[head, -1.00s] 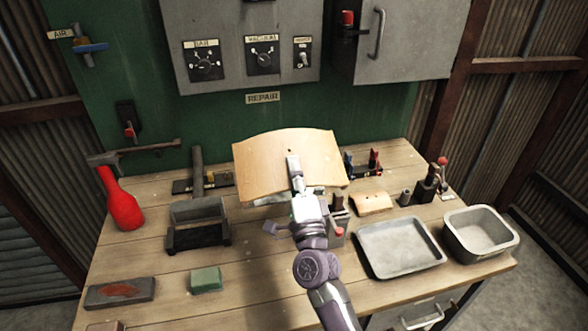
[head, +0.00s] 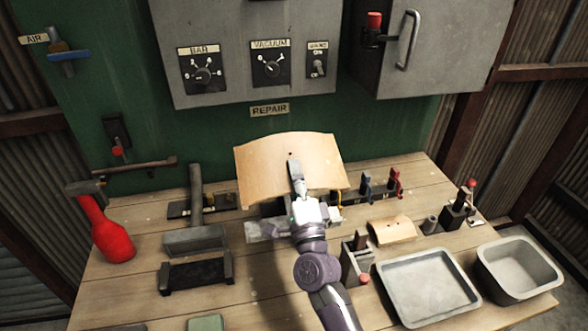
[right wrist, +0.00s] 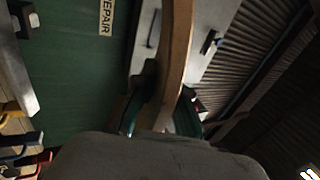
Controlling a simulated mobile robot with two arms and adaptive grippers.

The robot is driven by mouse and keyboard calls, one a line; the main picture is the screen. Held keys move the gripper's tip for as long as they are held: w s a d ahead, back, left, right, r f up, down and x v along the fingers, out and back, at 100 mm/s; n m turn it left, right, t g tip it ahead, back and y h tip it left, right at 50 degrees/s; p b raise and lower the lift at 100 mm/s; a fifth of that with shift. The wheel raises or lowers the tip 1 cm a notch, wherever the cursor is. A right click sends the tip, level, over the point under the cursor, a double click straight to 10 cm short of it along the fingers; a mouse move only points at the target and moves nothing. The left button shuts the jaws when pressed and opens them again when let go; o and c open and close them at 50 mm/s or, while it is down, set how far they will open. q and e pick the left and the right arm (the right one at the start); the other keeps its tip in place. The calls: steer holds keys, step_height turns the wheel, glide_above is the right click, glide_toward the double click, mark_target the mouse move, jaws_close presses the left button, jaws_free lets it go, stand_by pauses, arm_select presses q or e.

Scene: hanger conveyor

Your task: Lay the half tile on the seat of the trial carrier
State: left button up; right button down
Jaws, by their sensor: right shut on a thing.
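A tan, slightly curved tile (head: 280,165) with a small hole, which I take to be the half tile, is held up above the back of the bench. My right gripper (head: 297,180) is shut on its near edge. In the right wrist view, the tile (right wrist: 179,55) shows edge-on between the green-padded fingers of the right gripper (right wrist: 165,100). A grey metal fixture (head: 262,231) shows partly below the tile; it may be the trial carrier, but I cannot tell, and its seat is mostly hidden. My left gripper is not in view.
A smaller tan piece (head: 396,231) lies right of my arm. Two grey trays (head: 428,284) stand at the right. Blue and red clamps (head: 380,184) stand at the back. A red bottle (head: 110,235) and dark tools (head: 197,275) are at the left. The green wall (head: 225,130) is close behind.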

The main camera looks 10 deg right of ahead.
steer(key=shift+s+f+b, duration=0.25)
steer(key=shift+f+b, duration=0.15)
steer(key=shift+f, duration=0.25)
steer(key=f+b, duration=0.2)
steer(key=w+f+b, duration=0.1)
steer(key=f+b, duration=0.1)
steer(key=f, duration=0.1)
steer(key=w+f+b, duration=0.1)
steer(key=f+b, duration=0.1)
steer(key=shift+w+f+b, duration=0.1)
steer(key=shift+f+b, duration=0.2)
steer(key=shift+b, duration=0.05)
steer(key=shift+w+f+b, duration=0.15)
steer(key=shift+f+b, duration=0.65)
steer(key=shift+f, duration=0.15)
